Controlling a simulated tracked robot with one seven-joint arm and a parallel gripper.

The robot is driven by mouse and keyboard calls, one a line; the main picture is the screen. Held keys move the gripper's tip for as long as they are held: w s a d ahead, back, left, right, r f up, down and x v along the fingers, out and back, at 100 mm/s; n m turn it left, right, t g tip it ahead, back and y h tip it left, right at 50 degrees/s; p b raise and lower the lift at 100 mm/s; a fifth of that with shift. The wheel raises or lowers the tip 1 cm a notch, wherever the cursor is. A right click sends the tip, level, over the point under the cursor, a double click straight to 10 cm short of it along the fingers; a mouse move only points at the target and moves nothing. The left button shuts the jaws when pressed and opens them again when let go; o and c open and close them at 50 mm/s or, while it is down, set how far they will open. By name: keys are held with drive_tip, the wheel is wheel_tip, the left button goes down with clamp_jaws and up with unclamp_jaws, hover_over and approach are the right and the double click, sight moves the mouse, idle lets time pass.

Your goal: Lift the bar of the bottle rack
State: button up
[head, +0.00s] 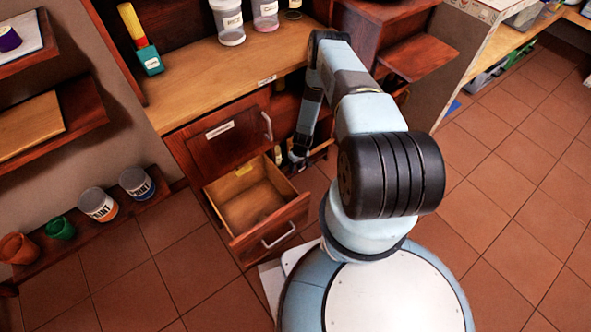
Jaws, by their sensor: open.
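The bottle rack (322,150) is a dark wooden compartment low in the cabinet, right of the open drawer. Only part of its edge shows, with a bottle (278,156) beside my gripper. I cannot make out the bar, as my arm and gripper cover much of this spot. My gripper (297,158) points down at the front of the rack, at the end of my bent arm. It is open, and I see nothing held in it. Whether it touches the rack or the bar cannot be told.
An open, empty-looking drawer (290,219) juts out just left of my gripper. A closed cabinet front (222,134) is above it. Tiled floor (520,170) is free at the right.

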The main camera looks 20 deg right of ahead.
drive_tip(key=shift+s+a+f, duration=0.1)
drive_tip(key=shift+a+f, duration=0.1)
drive_tip(key=shift+f, duration=0.7)
drive_tip(key=shift+c, duration=0.3)
clamp_jaws()
